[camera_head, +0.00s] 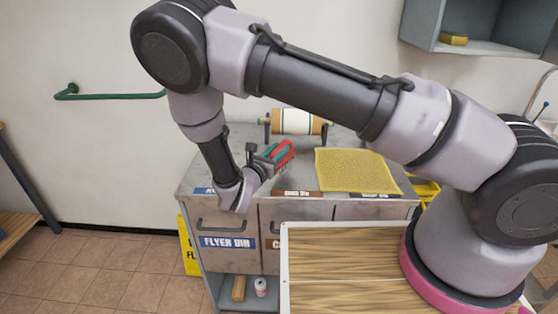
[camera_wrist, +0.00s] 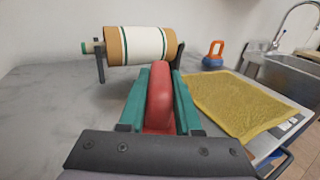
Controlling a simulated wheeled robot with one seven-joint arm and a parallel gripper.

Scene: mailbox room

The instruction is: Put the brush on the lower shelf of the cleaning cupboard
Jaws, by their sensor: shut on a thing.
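My gripper (camera_head: 272,160) is shut on a long, rounded red thing (camera_wrist: 159,95), held above the grey counter (camera_wrist: 45,100). It may be the brush, but no bristles show and its underside is hidden. In the wrist view the green fingers lie on both sides of it. An open wall cupboard (camera_head: 480,47) with a yellow block (camera_head: 453,40) inside is at the upper right in the head view, cut off by the frame. I cannot tell whether it is the cleaning cupboard.
A paper roll on a stand (camera_head: 296,122) is at the counter's back. A yellow mat (camera_head: 355,170) lies right of my gripper. An orange and blue thing (camera_wrist: 213,54) stands beyond it, near a sink (camera_wrist: 285,70). A wood-topped surface (camera_head: 340,270) is in front.

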